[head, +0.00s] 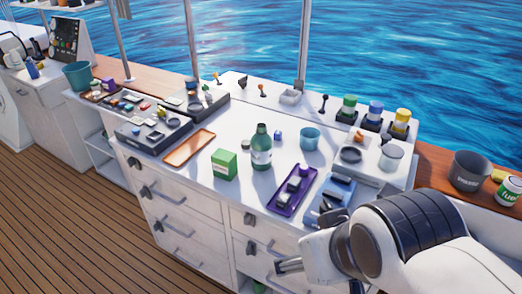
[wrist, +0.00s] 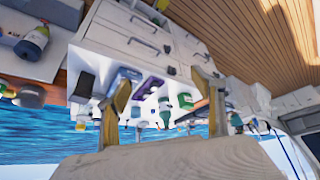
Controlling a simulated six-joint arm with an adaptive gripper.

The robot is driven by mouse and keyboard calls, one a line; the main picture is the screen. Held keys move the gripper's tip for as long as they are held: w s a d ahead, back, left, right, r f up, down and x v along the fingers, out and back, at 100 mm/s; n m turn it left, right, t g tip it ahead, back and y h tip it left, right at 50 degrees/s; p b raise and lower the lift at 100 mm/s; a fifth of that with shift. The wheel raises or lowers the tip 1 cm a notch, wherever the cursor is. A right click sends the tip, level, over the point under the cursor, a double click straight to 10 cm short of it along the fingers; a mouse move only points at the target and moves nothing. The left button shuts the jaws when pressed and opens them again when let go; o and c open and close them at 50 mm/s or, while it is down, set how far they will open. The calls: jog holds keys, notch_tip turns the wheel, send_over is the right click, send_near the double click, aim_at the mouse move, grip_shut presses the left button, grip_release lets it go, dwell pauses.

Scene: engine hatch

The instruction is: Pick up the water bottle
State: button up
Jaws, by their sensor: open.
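The water bottle, a green bottle (head: 261,152) with a pale label and a dark green cap, stands upright on the white counter in the head view. It is right of a green box (head: 224,165) and behind a purple tray (head: 292,190). My gripper (head: 287,267) is at the lower right, in front of the counter's drawers, apart from the bottle. In the tilted, upside-down wrist view, my open gripper (wrist: 165,82) has nothing between its fingers.
A blue cup (head: 310,138) stands right of the bottle, and an orange tray (head: 189,147) lies to the left. Blue items (head: 338,187) sit beside the purple tray. A clear jar (head: 391,157) and a grey bucket (head: 469,170) stand farther right. Drawer handles stick out along the front.

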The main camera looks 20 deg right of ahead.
jog(key=n+t, duration=0.2)
jog(key=t, duration=0.4)
send_over(267, 147)
jog(key=s+d, duration=0.3)
jog(key=s, duration=0.6)
notch_tip(267, 147, down, 4)
jog(key=w+f+y, duration=0.1)
jog(key=f, duration=0.1)
jog(key=w+a+f+n+y, duration=0.1)
jog(key=w+f, duration=0.1)
jog(key=w+f+t+y, duration=0.1)
jog(key=w+f, duration=0.1)
jog(key=shift+w+a+f, duration=0.15)
jog(key=shift+a+f, duration=0.1)
jog(key=shift+f, duration=0.1)
jog(key=shift+w+a+f+n+y, duration=0.15)
jog(key=shift+a+f+n+y, duration=0.15)
jog(key=shift+f+y, duration=0.15)
jog(key=shift+x, duration=1.3)
